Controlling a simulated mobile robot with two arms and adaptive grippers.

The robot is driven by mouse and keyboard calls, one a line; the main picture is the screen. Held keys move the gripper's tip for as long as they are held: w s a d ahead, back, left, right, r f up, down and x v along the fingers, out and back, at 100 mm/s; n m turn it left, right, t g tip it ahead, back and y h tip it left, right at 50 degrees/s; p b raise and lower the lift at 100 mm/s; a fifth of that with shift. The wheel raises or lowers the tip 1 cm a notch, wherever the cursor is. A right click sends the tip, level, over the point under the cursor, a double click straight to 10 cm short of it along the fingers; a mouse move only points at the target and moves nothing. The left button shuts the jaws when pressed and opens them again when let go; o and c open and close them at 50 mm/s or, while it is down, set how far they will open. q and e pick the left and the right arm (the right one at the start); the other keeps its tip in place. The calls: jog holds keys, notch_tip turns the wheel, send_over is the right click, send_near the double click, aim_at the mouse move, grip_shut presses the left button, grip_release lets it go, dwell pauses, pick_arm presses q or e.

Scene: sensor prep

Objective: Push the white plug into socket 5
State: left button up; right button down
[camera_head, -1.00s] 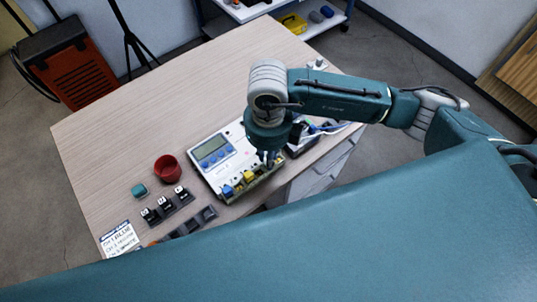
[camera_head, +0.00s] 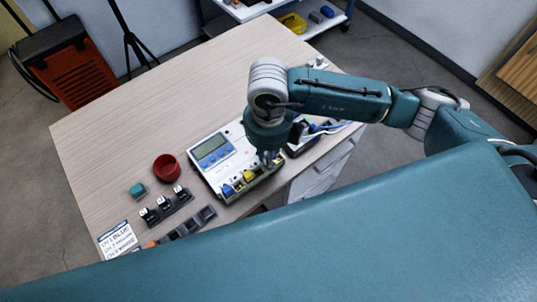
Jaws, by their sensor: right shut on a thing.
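A white measuring unit (camera_head: 200,139) with a grey display and blue buttons lies on the table. A row of sockets runs along its near edge. A blue plug (camera_head: 227,190) and a yellow plug (camera_head: 249,176) sit in that row. My right gripper (camera_head: 269,160) points down at the right end of the row, just right of the yellow plug. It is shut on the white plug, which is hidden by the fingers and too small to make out. I cannot tell how deep it sits in socket 5. My left gripper is not in view.
A printed card (camera_head: 117,240) lies at the front left.

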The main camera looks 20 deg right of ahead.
jog(key=shift+f+b, duration=0.4)
jog(key=shift+b, duration=0.25)
dwell(1.1)
jog(key=c, duration=1.4)
grip_release()
jog(key=shift+r, duration=0.1)
jog(key=shift+r+p, duration=2)
jog(key=shift+r, duration=1.5)
